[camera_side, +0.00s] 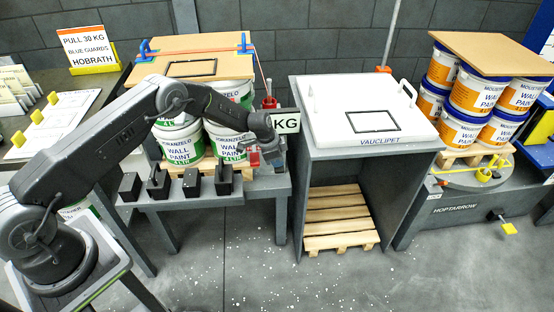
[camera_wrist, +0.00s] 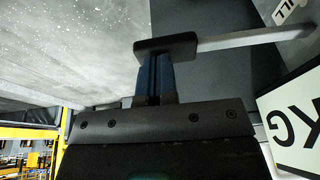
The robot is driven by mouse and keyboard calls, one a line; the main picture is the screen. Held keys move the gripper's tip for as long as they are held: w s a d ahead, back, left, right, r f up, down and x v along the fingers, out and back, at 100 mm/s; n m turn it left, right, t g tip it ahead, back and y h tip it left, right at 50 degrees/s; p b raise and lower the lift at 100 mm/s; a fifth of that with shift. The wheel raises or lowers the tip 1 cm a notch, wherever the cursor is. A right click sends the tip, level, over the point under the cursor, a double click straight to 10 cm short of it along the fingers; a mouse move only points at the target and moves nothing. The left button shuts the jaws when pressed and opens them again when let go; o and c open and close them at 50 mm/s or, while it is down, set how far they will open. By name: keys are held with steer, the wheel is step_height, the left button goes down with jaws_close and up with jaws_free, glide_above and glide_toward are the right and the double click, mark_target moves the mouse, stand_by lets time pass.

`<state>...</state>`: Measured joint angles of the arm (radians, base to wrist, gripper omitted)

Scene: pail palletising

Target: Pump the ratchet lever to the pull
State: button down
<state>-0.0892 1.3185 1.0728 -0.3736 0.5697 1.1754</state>
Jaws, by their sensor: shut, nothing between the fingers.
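My gripper (camera_side: 264,164) is at the front right of the left bench, beside the stacked pails. In the wrist view its two blue fingers (camera_wrist: 154,78) are together with nothing between them. Their tips meet or overlap a dark grip (camera_wrist: 165,46) on a grey lever bar (camera_wrist: 255,38) that runs to the right; whether they touch it I cannot tell. A white sign reading KG (camera_side: 287,121) stands beside the gripper and shows in the wrist view (camera_wrist: 295,120); its number is hidden. An orange strap (camera_side: 205,49) crosses the board (camera_side: 190,68) over the pails, between blue guards.
A sign (camera_side: 88,48) reads pull 30 kg, blue guards, Hobrath. Small dark blocks (camera_side: 191,181) stand along the bench front. A grey cabinet (camera_side: 330,165) with a white lid stands to the right. Strapless orange-labelled pails (camera_side: 473,92) stand farther right. The floor in front is clear.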

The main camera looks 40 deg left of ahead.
mark_target(277, 170)
steer(key=f, duration=0.1)
steer(key=f+y, duration=0.1)
steer(key=f, duration=0.1)
steer(key=shift+s+d+t, duration=0.15)
steer(key=shift+s+t, duration=0.05)
steer(key=shift+t, duration=0.2)
steer(key=shift+f, duration=0.35)
steer(key=shift+s+d, duration=0.1)
steer(key=shift+r, duration=0.4)
steer(key=d+v, duration=0.1)
steer(key=v, duration=1.2)
steer(key=shift+r, duration=0.35)
